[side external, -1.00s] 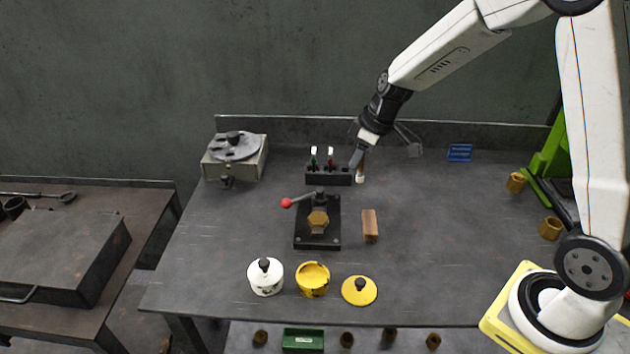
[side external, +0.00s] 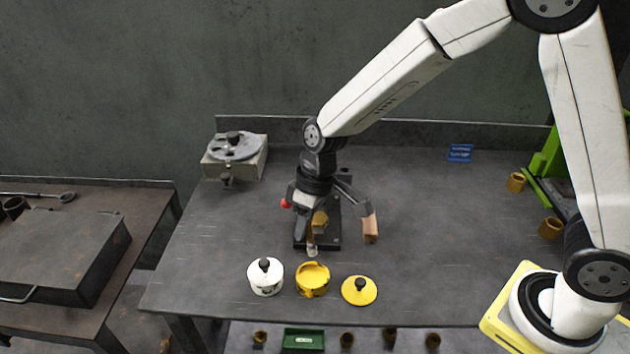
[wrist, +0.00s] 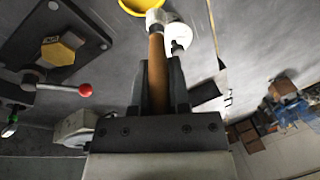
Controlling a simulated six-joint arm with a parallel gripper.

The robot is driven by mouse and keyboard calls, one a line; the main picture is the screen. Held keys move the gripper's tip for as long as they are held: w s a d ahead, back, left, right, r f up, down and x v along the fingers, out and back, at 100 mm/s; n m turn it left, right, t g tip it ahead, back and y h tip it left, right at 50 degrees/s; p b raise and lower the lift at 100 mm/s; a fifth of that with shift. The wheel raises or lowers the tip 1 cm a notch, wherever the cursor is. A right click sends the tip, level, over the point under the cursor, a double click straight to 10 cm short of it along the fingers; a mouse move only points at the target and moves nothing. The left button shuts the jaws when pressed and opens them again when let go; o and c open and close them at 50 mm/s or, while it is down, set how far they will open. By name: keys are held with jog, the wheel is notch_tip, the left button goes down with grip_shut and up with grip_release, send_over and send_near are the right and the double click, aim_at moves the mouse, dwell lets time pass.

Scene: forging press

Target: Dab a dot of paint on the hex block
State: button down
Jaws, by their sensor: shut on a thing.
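The hex block (side external: 321,219) is a brass-coloured hexagon on a dark clamp fixture (side external: 329,240), partly covered by my gripper; it shows fully in the wrist view (wrist: 58,54). My gripper (wrist: 158,78) is shut on a dauber (wrist: 157,52) with a brown wooden handle and a pale tip. In the side view the dauber's tip (side external: 312,251) points down, in front of the hex block and behind the yellow paint pot (side external: 313,292). The pot is open. Whether the tip carries paint cannot be told.
A white lidded pot (side external: 265,279) stands left of the yellow pot, and a yellow lid (side external: 359,294) lies right of it. A red-knobbed lever (wrist: 82,90) sticks out from the clamp. A wooden block (side external: 370,229) stands right of the clamp. The table's right middle is clear.

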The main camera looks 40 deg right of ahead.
jog(key=shift+f, duration=0.15)
jog(key=shift+f, duration=2.85)
jog(key=shift+f, duration=0.6)
jog(key=shift+r, duration=0.15)
jog(key=shift+r, duration=3.4)
jog(key=shift+d, duration=0.1)
jog(key=d+f+m+t, duration=0.15)
jog(key=d+m, duration=0.35)
jog(key=d, duration=1)
jog(key=w+a+r+t, duration=0.2)
jog(key=w+a+r, duration=0.2)
jog(key=w+r, duration=0.4)
jog(key=shift+w+r+y, duration=0.15)
jog(key=shift+w+y, duration=0.25)
jog(key=shift+w, duration=0.75)
